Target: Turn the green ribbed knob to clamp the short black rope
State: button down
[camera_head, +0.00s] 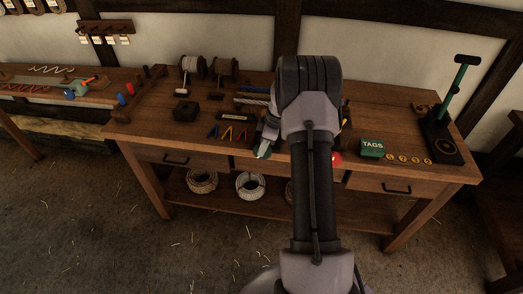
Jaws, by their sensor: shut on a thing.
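My gripper (265,146) is at the front edge of the main workbench, left of my forearm. Its fingers are small and partly hidden by my wrist. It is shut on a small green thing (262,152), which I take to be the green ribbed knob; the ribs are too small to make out. I cannot pick out the short black rope or the clamp around it; my arm covers the middle of the bench.
The workbench (400,110) carries two spools, a dark block (186,111), coloured tools (228,133), a green TAGS box (372,148), yellow rings and a green-handled press (456,90). A red thing (336,158) shows right of my arm. Rope coils (250,185) lie on the lower shelf.

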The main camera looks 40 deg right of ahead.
jog(key=t+y+b, duration=0.1)
jog(key=b, duration=0.2)
jog(key=f+t+y+b, duration=0.1)
jog(key=b, duration=0.2)
jog(key=s+d+t+y+b, duration=0.1)
jog(key=t+b, duration=0.1)
jog(key=b, duration=0.2)
jog(key=shift+f+y, duration=0.2)
jog(key=shift+y, duration=0.1)
jog(key=t+y+b, duration=0.1)
jog(key=t+b, duration=0.1)
jog(key=b, duration=0.1)
jog(key=shift+s+b, duration=0.15)
jog(key=shift+b, duration=0.15)
jog(key=shift+s+d+r+t+y+b, duration=0.1)
jog(key=shift+s+d+t+y+b, duration=0.05)
jog(key=shift+t+y+b, duration=0.75)
jog(key=c, duration=1.2)
grip_release()
jog(key=shift+c, duration=0.2)
